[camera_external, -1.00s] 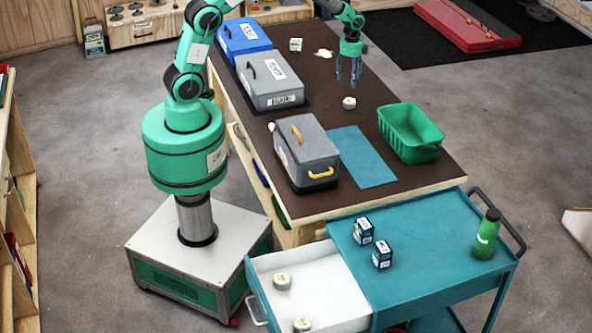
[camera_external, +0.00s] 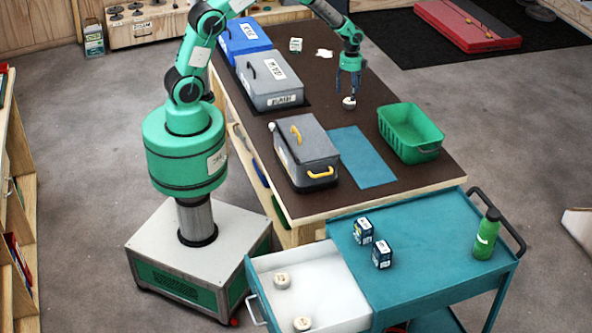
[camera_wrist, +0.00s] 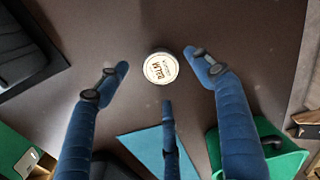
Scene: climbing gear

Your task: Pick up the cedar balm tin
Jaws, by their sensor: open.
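A small round white tin (camera_external: 349,103) with a cream label sits on the dark brown table top. In the wrist view the tin (camera_wrist: 161,68) shows from above, with dark lettering that seems to read "BALM". My gripper (camera_external: 349,95) is low over the tin, pointing down. In the wrist view its blue fingers (camera_wrist: 160,80) are spread, with the tin between and slightly beyond the tips. Nothing is held. Two similar small round tins lie in the white drawer (camera_external: 325,285) of the teal cart; their labels are too small to read.
A green bin (camera_external: 410,132) stands right of the tin, and a blue mat (camera_external: 362,158) lies nearer the camera. Grey cases (camera_external: 270,80) (camera_external: 306,152) and a blue case (camera_external: 243,36) line the left table edge. Table around the tin is clear.

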